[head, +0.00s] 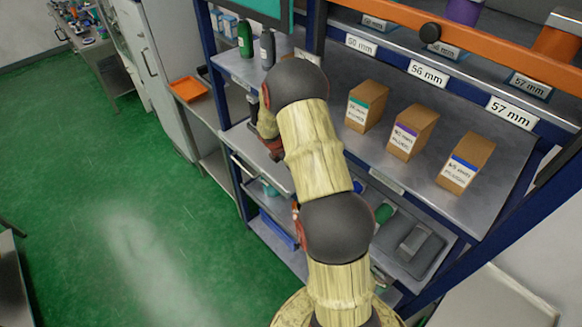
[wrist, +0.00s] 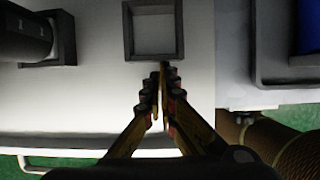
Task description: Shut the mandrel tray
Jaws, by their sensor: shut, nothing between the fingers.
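A pale tray, seemingly the mandrel tray (head: 270,172), sticks out from under the left part of the bench, with a bar handle (head: 247,177) along its front. In the wrist view the tray's pale floor (wrist: 95,100) lies below my gripper. It carries an empty square holder (wrist: 153,30) and a dark cylinder (wrist: 25,35) in another holder. The handle (wrist: 45,162) shows at lower left. My gripper (wrist: 160,72) is shut and empty, its fingertips just short of the square holder. Their height above the tray is unclear. In the head view my arm hides most of the gripper.
A dark-rimmed grey tray (head: 436,262) with a green item and a grey block lies to the right; its rim (wrist: 258,70) shows in the wrist view. Several cardboard boxes (head: 408,132) stand on the bench above. An orange tray (head: 188,89) lies left. The green floor (head: 130,180) is clear.

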